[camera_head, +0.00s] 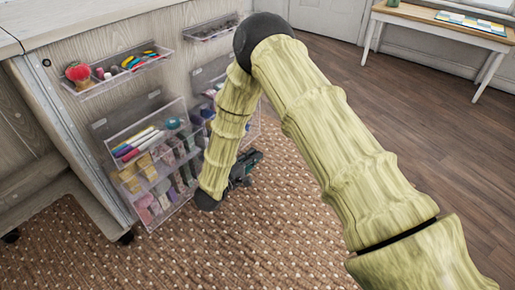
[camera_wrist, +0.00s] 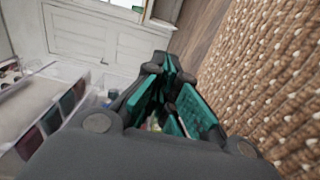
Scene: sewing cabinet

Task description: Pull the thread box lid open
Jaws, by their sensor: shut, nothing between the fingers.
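A clear box (camera_head: 112,142) with markers, spools and bundles in its tiers hangs on the open cabinet door at the left. A second clear box (camera_head: 256,124) on the door is mostly hidden behind my arm, with coloured spools showing at its left. I cannot tell which is the thread box or see a lid's edge clearly. My gripper (camera_head: 252,158) is dark with teal pads, shut and empty, to the right of the boxes above the carpet. In the wrist view my gripper (camera_wrist: 168,76) is apart from a clear box (camera_wrist: 62,112) with dark coloured things at the left.
Clear trays with a red pincushion (camera_head: 77,72) and small items (camera_head: 212,31) sit higher on the door. The dotted carpet (camera_head: 240,240) is clear below. A wooden table (camera_head: 440,20) stands far off at the right.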

